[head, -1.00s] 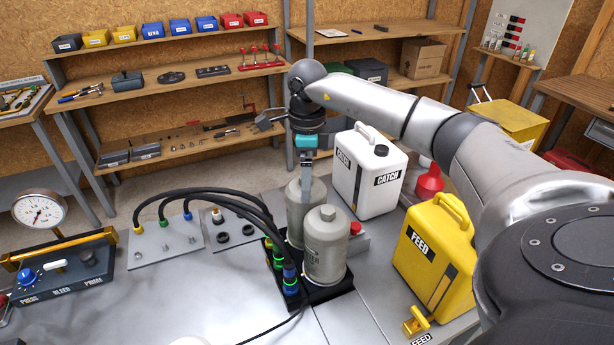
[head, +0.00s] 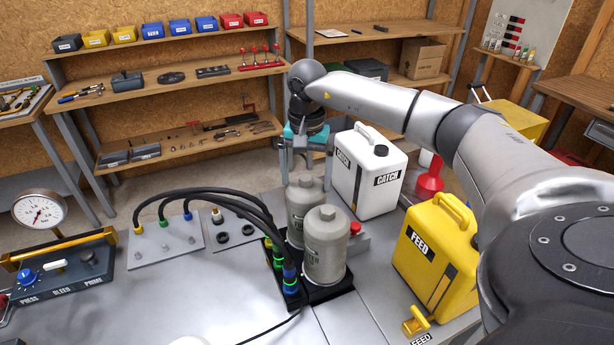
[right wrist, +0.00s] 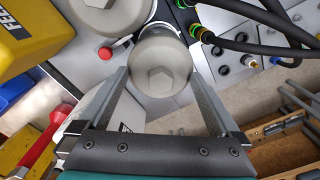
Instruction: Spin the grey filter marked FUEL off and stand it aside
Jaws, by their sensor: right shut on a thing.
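Two grey canister filters with hex tops stand upright in a black block (head: 325,292) on the bench. My right gripper (head: 306,174) comes down from above on the rear filter (head: 304,208). In the right wrist view its two fingers (right wrist: 160,84) lie on either side of the rear filter's round top (right wrist: 163,62), shut on it. The front filter (head: 326,250) stands close beside it, and its top (right wrist: 108,12) shows at the upper edge of the right wrist view. The markings on both filters are too small to read surely. My left gripper is not in view.
Black hoses (head: 205,193) run from the block to a grey plate (head: 165,240) at left. A white CATCH can (head: 368,175) stands close behind right, a yellow FEED can (head: 436,258) at right. A gauge panel (head: 62,265) is at far left. The front-left bench is clear.

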